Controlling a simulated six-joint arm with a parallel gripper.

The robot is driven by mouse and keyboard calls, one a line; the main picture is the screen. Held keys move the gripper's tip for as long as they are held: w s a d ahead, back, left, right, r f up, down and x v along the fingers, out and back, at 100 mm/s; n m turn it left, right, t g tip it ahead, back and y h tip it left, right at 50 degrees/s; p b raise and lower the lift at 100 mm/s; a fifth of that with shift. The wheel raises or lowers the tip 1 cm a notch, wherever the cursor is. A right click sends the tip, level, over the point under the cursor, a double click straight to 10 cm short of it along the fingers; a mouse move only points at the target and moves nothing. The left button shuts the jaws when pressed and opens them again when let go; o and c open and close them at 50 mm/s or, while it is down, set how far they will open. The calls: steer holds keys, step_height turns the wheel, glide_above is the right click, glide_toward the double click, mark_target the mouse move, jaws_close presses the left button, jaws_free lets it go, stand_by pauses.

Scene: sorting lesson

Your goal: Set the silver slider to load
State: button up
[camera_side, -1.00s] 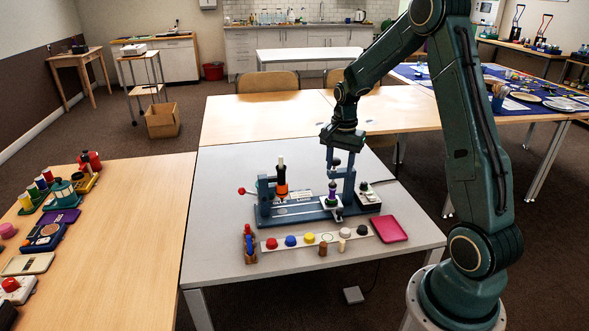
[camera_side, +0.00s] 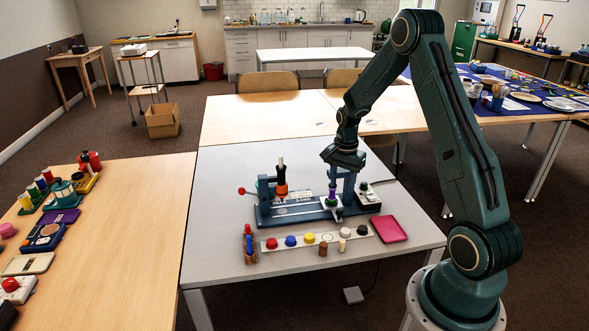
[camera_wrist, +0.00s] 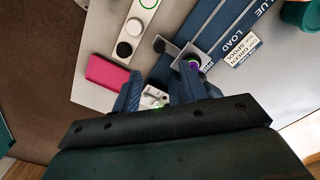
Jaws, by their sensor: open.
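The silver slider (camera_side: 332,211) sits at the right end of its rail on the blue base (camera_side: 265,222), below my gripper. A small purple and green piece (camera_side: 332,192) stands on it. In the wrist view the slider (camera_wrist: 164,45) is beside a partly hidden label, with the round purple top (camera_wrist: 193,62) on it. The LOAD label (camera_wrist: 235,41) lies farther along the rail. My gripper (camera_wrist: 157,82) is open. Its fingers appear around a small white block with a green button (camera_wrist: 155,96); I see no contact. In the side view my gripper (camera_side: 345,160) hangs above the right post.
A pink tray (camera_side: 389,229) and a white strip with coloured knobs (camera_side: 318,239) lie in front of the base. An orange and black piece (camera_side: 281,180) stands at the left post, near a red-knobbed lever (camera_side: 242,191). The grey table behind is clear.

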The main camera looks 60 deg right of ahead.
mark_target(339, 210)
step_height(339, 210, down, 10)
stand_by(0.6)
steer(key=shift+c, duration=0.2)
jaws_close()
